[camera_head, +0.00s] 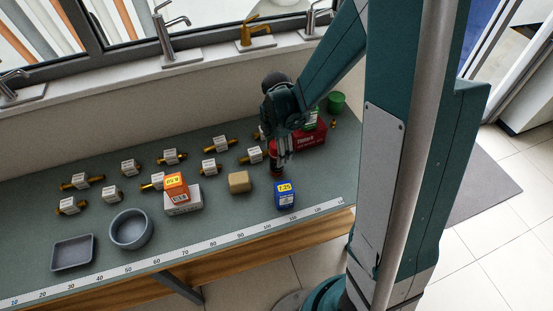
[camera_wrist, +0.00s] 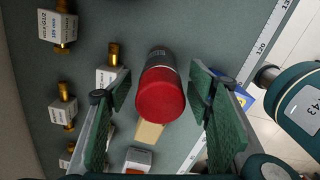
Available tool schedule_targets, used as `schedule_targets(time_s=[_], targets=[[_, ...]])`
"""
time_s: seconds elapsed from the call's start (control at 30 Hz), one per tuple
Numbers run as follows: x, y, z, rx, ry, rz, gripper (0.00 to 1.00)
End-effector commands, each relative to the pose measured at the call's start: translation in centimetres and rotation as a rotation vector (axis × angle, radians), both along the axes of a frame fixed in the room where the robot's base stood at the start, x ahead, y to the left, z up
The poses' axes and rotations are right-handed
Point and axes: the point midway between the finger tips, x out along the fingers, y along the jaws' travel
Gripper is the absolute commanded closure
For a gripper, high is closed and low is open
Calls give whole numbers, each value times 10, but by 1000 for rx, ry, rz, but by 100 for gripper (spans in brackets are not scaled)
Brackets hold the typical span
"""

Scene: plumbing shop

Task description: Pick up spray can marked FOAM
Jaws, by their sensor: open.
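A small can with a red cap and dark body (camera_wrist: 161,92) stands between my open fingers in the wrist view; I cannot read FOAM or any other marking on it. My gripper (camera_wrist: 157,95) is open, its green pads to the left and right of the can with gaps on both sides. In the head view my gripper (camera_head: 281,150) points down over the bench's right part. The can (camera_head: 277,163) shows there below the fingers, its upper part hidden by them.
On the bench, a red box (camera_head: 313,136) and a green cup (camera_head: 336,102) stand behind right. A blue box (camera_head: 285,195) and tan block (camera_head: 239,182) are in front. An orange box (camera_head: 175,186), round bowl (camera_head: 131,243) and several labelled brass fittings (camera_head: 173,157) lie leftward.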

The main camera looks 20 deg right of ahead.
Motion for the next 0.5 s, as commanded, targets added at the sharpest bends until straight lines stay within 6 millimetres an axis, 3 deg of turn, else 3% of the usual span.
schedule_targets(time_s=[0.2, 0.5], targets=[[0, 0, -18, 0, 0, 0, 49], [0, 0, -25, 0, 0, 0, 49]])
